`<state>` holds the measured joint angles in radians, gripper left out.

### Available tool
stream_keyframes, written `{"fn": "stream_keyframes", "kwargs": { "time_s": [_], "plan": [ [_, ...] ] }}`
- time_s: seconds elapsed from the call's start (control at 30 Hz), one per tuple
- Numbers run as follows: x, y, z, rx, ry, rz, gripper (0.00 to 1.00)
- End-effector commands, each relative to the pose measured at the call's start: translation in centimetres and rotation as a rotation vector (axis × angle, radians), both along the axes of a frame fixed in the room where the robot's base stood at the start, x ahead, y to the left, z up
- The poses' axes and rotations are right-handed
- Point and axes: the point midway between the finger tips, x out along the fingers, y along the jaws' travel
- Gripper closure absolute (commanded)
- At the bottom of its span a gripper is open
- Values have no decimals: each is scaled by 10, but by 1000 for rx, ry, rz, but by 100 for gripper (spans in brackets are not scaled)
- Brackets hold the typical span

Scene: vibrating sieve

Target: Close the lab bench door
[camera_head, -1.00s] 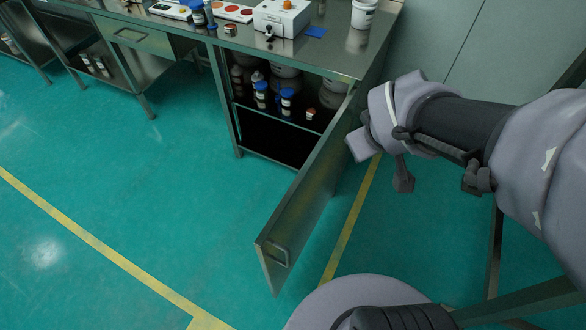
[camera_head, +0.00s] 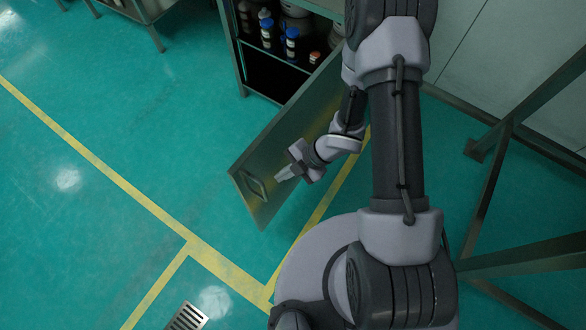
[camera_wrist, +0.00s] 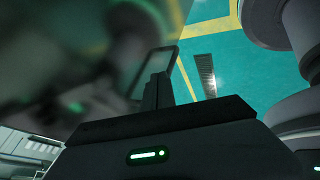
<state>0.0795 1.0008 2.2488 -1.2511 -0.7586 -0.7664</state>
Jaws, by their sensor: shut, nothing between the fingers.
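The lab bench door (camera_head: 288,130) stands wide open, swung out from the metal bench cabinet (camera_head: 238,62). Its handle (camera_head: 256,187) is near the free lower-left end. My gripper (camera_head: 281,176) is shut and empty at the door's right-hand face, close to the handle end; I cannot tell whether it touches. In the wrist view the shut fingers (camera_wrist: 157,92) point along the blurred, reflective door face (camera_wrist: 60,60), with the handle or door edge beyond them.
Bottles (camera_head: 291,44) and jars stand on the shelf inside the cabinet. A metal frame (camera_head: 505,140) stands at the right. The floor (camera_head: 120,110) left of the door is clear, with yellow lines and a drain grate (camera_head: 187,318).

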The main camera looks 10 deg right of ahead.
Motion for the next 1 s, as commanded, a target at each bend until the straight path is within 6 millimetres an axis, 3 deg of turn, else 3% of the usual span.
{"fn": "stream_keyframes", "kwargs": {
  "time_s": [0.07,0.3,0.8,1.0],
  "plan": [
    [0,10,-18,-1,1,2,100],
    [24,34,-13,-1,-2,-1,100],
    [30,40,-11,-2,-1,-7,100],
    [49,59,-12,-7,-1,-54,100]
  ]
}}
